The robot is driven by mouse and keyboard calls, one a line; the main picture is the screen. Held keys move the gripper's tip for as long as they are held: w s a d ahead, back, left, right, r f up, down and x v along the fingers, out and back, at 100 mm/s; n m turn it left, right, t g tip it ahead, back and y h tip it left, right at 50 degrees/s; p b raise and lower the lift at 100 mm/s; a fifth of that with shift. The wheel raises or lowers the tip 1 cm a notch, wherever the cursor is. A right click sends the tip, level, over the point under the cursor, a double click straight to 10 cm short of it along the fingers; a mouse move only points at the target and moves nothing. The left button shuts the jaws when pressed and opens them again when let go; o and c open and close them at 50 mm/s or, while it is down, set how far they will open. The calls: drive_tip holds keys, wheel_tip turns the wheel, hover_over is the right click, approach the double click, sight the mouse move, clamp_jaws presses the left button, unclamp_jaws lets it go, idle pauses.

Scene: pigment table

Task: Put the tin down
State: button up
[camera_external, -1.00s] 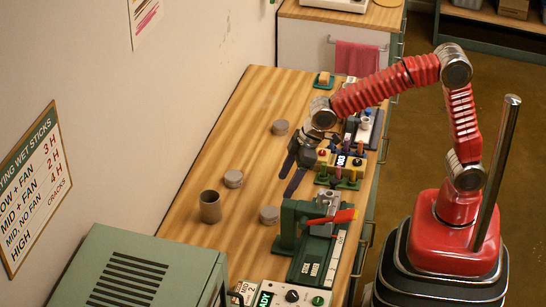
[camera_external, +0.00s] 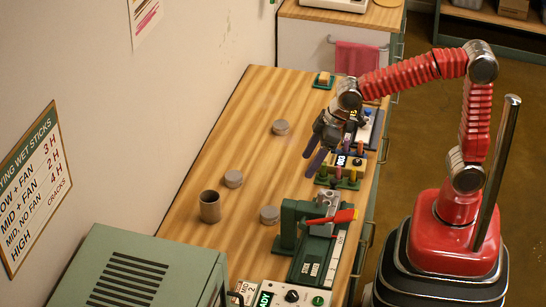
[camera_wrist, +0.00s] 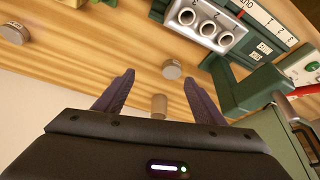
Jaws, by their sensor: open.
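Three low round grey tins stand apart on the wooden table: one far back (camera_external: 280,127), one in the middle (camera_external: 233,178) and one beside the green press (camera_external: 269,215). The pictures do not show which one the task means. My gripper (camera_external: 311,162) is open and empty above the table's right part, right of the tins and near the small rack.
A tall brown-grey cup (camera_external: 210,206) stands left of the tins. The green press (camera_external: 289,228) with a red lever is at the front right. A small rack (camera_external: 340,178) is below my gripper. A green box (camera_external: 150,270) fills the front left.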

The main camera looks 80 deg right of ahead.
drive_tip(key=s+d+m, duration=0.1)
drive_tip(key=s+d, duration=0.3)
drive_tip(key=s, duration=0.3)
drive_tip(key=s+d+r+m+h, duration=0.1)
drive_tip(key=s+d, duration=0.3)
drive_tip(key=s, duration=0.3)
drive_tip(key=s+d+r+m+t, duration=0.1)
drive_tip(key=s+d, duration=0.3)
drive_tip(key=s, duration=0.3)
drive_tip(key=shift+r, duration=0.2)
drive_tip(key=shift+o, duration=0.4)
drive_tip(key=shift+d, duration=0.1)
idle(0.4)
drive_tip(key=w+d+f+m+t+h, duration=0.1)
drive_tip(key=w+d+f+t+h, duration=0.1)
drive_tip(key=w+d, duration=0.55)
drive_tip(key=w+d+f+m+t+h, duration=0.15)
drive_tip(key=w+d, duration=0.35)
drive_tip(key=w, duration=0.5)
drive_tip(key=w+d+f+t, duration=0.1)
drive_tip(key=w+d+f, duration=0.2)
drive_tip(key=w+d+f+t, duration=0.1)
drive_tip(key=w+d+f, duration=0.2)
drive_tip(key=d+f, duration=0.1)
drive_tip(key=w+d+f+t, duration=0.1)
drive_tip(key=w+d+f, duration=0.2)
drive_tip(key=d, duration=0.1)
drive_tip(key=shift+w+d+f+t+y, duration=0.1)
drive_tip(key=shift+w+f+t+y, duration=0.15)
drive_tip(key=shift+w+y, duration=0.15)
